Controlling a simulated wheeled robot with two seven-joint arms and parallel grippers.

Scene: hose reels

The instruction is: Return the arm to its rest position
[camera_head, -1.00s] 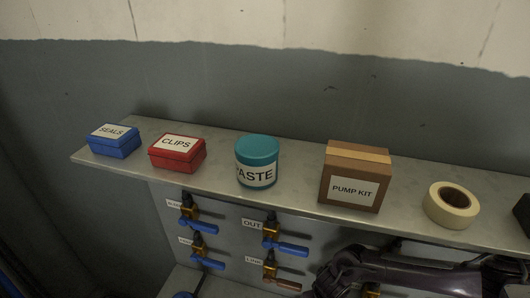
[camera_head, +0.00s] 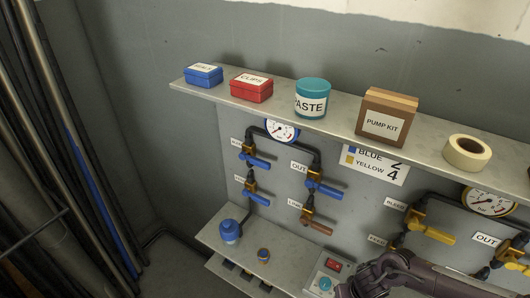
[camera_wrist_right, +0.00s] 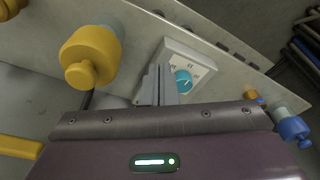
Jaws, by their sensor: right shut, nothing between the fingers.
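My right arm (camera_head: 405,276) comes in at the lower right of the head view, in front of the lower shelf. Its gripper is at the bottom edge there, and its fingers are hard to make out. In the right wrist view my right gripper (camera_wrist_right: 157,85) has its grey fingers together with nothing between them. Beyond the fingers is a white control box (camera_wrist_right: 196,62) with a teal knob (camera_wrist_right: 183,80). I cannot tell whether the fingers touch the box. My left gripper is in neither view.
An upper shelf (camera_head: 215,92) holds boxes, a teal tub (camera_head: 312,98) and a tape roll (camera_head: 467,152). Below are valves with blue handles (camera_head: 257,163) and yellow handles (camera_head: 432,234). The lower shelf (camera_head: 240,262) carries a blue fitting (camera_head: 230,231) and the control box (camera_head: 328,277).

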